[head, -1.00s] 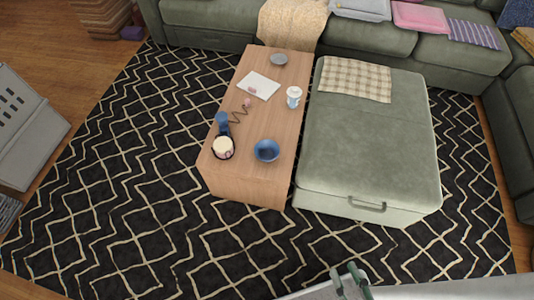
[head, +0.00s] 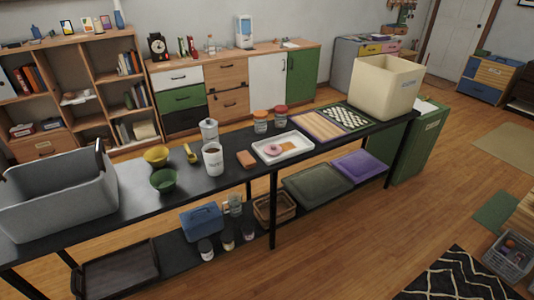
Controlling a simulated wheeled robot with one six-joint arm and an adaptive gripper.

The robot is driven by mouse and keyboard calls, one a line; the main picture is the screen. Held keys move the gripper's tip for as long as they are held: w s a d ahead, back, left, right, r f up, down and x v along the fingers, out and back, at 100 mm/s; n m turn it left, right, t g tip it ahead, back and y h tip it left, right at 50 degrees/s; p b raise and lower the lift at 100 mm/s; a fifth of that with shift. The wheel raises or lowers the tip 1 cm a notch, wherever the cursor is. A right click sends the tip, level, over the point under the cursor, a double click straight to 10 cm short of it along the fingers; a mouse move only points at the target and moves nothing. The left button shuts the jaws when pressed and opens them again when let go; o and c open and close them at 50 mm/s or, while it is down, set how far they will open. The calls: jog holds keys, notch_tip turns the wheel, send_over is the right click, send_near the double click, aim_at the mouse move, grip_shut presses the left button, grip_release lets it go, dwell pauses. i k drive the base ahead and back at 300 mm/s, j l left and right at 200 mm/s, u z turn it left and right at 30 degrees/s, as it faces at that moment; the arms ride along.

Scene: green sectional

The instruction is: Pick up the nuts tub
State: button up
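I cannot tell for sure which container is the nuts tub. On the black table, a white cylindrical container (head: 213,161) with dark contents and a small label stands near the middle. Two jars, one with an orange lid (head: 260,122) and one with a red lid (head: 280,118), stand toward the back edge. Several small jars (head: 227,240) stand on the lower shelf. The labels are too small to read. My gripper is out of view.
The black table (head: 110,208) also bears a grey bin (head: 55,195), yellow bowl (head: 156,156), green bowl (head: 163,180), white tray (head: 283,146) and cream bin (head: 384,85).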

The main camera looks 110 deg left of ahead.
aim_at(212, 152)
jog(key=u, duration=3.35)
jog(key=k+j, duration=0.1)
jog(key=k, duration=0.4)
jog(key=i+l, duration=0.1)
jog(key=i, duration=0.4)
